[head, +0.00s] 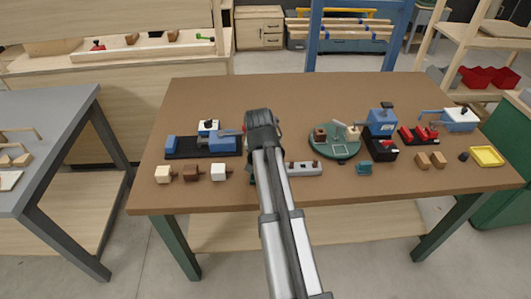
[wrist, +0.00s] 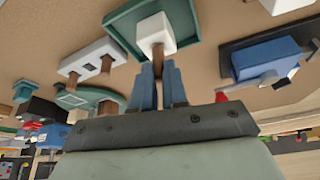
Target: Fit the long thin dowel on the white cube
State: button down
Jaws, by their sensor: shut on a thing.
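In the wrist view my gripper (wrist: 159,70) has its two blue fingers closed together on a thin brown dowel (wrist: 157,54). The dowel's far end meets the face of a white cube (wrist: 153,27); I cannot tell how deep it sits. This cube shows against a green tray (wrist: 117,22); whether it rests on it is unclear. In the head view my gripper (head: 262,122) hides this cube and the dowel. Another white cube (head: 218,172) stands at the front left of the table, beside a brown cube (head: 191,173) and a cream cube (head: 163,174).
A pale rack (head: 305,169) with two brown pegs stands right of my arm. A blue vise (head: 222,144) on a black base is left of my gripper. A round green plate (head: 322,147) and a blue machine (head: 381,122) stand right. The table's back (head: 300,92) is clear.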

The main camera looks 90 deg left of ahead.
jog(key=shift+f, duration=1.05)
jog(key=c, duration=1.1)
grip_release()
jog(key=shift+o, duration=0.2)
jog(key=o, duration=0.5)
jog(key=shift+o, duration=0.2)
jog(key=shift+r, duration=0.1)
jog(key=shift+r, duration=3.4)
